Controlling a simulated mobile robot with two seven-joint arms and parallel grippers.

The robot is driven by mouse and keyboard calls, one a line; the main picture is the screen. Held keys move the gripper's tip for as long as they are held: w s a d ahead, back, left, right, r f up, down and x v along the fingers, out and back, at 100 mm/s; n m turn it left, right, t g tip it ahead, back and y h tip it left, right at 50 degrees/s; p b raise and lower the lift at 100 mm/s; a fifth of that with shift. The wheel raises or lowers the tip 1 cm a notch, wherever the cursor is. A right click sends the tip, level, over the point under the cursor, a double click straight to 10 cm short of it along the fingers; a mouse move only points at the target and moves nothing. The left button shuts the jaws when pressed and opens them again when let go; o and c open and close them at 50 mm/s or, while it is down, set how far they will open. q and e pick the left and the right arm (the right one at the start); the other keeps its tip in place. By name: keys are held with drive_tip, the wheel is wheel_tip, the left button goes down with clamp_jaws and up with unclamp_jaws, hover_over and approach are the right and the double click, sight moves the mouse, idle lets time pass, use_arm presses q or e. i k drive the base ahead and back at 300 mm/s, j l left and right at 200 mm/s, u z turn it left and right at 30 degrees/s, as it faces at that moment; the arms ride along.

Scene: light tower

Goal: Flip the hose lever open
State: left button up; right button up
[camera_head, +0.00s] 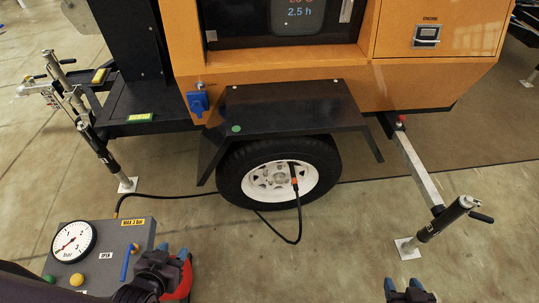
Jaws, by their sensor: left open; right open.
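The blue hose lever (127,262) stands on the grey control panel (88,236) at the lower left. It points up and slightly right, just right of the white OPEN label (106,255). My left gripper (172,250) is open, with blue fingertips, a short way right of the lever and apart from it in the picture. A black hose (165,195) runs from the panel's back to the trailer wheel (279,172), ending at an orange-tipped fitting. My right gripper (403,284) is open and empty at the bottom right, far from the lever.
A round pressure gauge (74,242) and green and yellow buttons are on the panel. A red object (183,283) is partly hidden behind my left gripper. The orange trailer (280,70) stands behind, with a support leg (440,220) at right. The floor between the grippers is clear.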

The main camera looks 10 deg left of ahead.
sight(130, 247)
drive_tip(key=u, duration=1.8)
drive_tip(key=k+j+z, duration=0.1)
drive_tip(key=k, duration=0.35)
